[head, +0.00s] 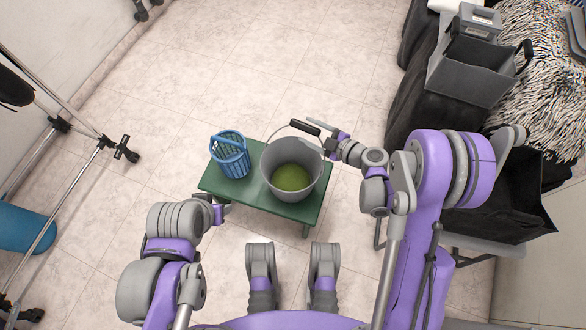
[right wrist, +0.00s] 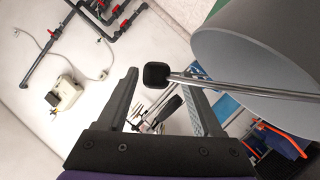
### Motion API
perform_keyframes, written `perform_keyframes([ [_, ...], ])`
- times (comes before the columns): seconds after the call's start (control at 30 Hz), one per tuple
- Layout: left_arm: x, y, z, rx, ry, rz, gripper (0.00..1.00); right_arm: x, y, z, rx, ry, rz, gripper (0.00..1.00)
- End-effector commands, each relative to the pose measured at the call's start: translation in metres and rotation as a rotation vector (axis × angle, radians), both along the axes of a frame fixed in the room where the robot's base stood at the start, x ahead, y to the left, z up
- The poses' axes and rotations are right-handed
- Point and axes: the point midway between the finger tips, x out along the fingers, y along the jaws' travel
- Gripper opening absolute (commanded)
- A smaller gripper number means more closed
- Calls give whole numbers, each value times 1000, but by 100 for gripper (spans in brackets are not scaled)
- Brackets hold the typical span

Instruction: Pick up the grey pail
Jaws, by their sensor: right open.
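The grey pail (head: 290,153) stands upright on a small green bench (head: 230,196), with green contents (head: 291,178) at its bottom. Its wire handle is raised and carries a black grip (head: 305,127). My right gripper (head: 323,135) is open beside the pail's far right side, close to the grip. In the right wrist view the grip (right wrist: 156,75) shows end-on between the open fingers, apart from both; the pail (right wrist: 265,50) fills the upper right. My left gripper (head: 220,210) is low by the bench's left front corner; its fingers are too small to read.
A blue basket (head: 231,160) stands on the bench left of the pail. Grey bins (head: 472,72) and black bags stand at the right. A metal stand (head: 75,150) and a blue container (head: 25,228) are at the left. The tiled floor behind the bench is clear.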

Motion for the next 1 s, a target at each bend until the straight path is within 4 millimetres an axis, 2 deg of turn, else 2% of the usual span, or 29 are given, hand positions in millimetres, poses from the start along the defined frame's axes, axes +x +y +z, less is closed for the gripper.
perform_keyframes([
  [0.3, 2, 0, -11, 0, 3, 0, 50, 30, 31, -10, 1, 1, 2, 68],
  [0.57, 2, 0, -11, 0, 3, 0, 50, 33, 33, -10, 1, 1, 0, 68],
  [0.93, 2, 0, -11, 0, 3, 0, 50, 33, 33, -10, 1, 1, 0, 1],
  [1.0, 2, 0, -11, 0, 3, 0, 50, 32, 33, -10, 1, 1, 0, 0],
])
